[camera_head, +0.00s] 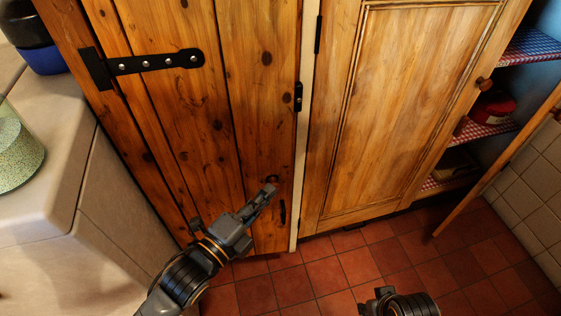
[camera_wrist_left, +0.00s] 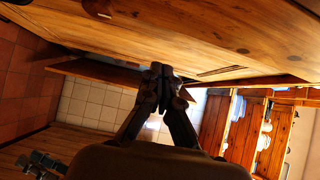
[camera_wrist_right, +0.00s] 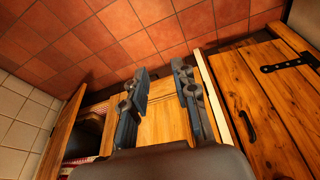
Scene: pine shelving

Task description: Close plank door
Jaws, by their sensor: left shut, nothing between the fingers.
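The plank door (camera_head: 225,120) is orange-brown knotty wood with a black strap hinge (camera_head: 155,62) at its left. It looks about flush with the pale frame strip (camera_head: 300,150) on its right. My left gripper (camera_head: 268,188) is over the door's lower right part, close to the black pull handle (camera_head: 282,212); I cannot tell if it touches. Its fingers are together and empty in the left wrist view (camera_wrist_left: 160,70). My right gripper (camera_head: 380,295) is low in front of the cabinets, away from the door. Its fingers stand apart, empty, in the right wrist view (camera_wrist_right: 160,85). The door also shows there (camera_wrist_right: 265,115).
A lighter panelled cabinet door (camera_head: 390,110) is right of the plank door. Beyond it, an open cabinet shows checked shelves (camera_head: 490,130) and a door standing out over the floor (camera_head: 500,165). A tiled counter (camera_head: 75,190) is at left. The red tile floor (camera_head: 350,265) is clear.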

